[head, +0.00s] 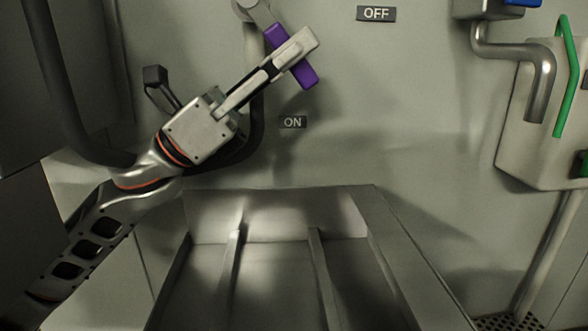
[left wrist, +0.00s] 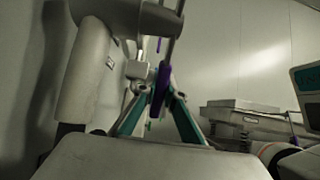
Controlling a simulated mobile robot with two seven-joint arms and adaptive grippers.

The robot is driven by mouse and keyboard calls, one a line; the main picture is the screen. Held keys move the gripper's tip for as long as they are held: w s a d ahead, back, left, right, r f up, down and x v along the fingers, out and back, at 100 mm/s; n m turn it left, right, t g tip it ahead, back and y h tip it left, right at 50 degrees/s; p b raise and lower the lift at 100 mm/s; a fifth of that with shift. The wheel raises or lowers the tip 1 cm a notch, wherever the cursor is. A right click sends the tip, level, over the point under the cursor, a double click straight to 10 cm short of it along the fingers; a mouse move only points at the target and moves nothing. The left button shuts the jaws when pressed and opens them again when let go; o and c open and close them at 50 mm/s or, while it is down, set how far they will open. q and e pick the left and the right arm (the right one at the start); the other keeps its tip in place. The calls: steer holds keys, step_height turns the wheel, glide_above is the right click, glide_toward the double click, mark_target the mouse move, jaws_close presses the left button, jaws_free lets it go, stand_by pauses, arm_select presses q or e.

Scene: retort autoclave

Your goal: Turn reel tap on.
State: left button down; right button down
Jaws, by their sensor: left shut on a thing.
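The reel tap's purple lever (head: 308,77) slants down and to the right from a grey metal pivot (head: 256,10) at the top of the head view. It lies at an angle between the OFF label (head: 376,14), at upper right, and the ON label (head: 292,122), below. My left gripper (head: 297,52) reaches in from the lower left and is shut on the purple lever, across its middle. In the left wrist view the purple lever (left wrist: 160,84) stands between the teal-sided fingers, and a grey pipe is close by. My right gripper is not in view.
A metal tray or trough with ribs (head: 371,215) lies below the tap. The wall between is clear.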

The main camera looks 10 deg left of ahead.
arm_select(q)
steer(key=c, duration=2.1)
jaws_free()
steer(key=shift+v, duration=3.8)
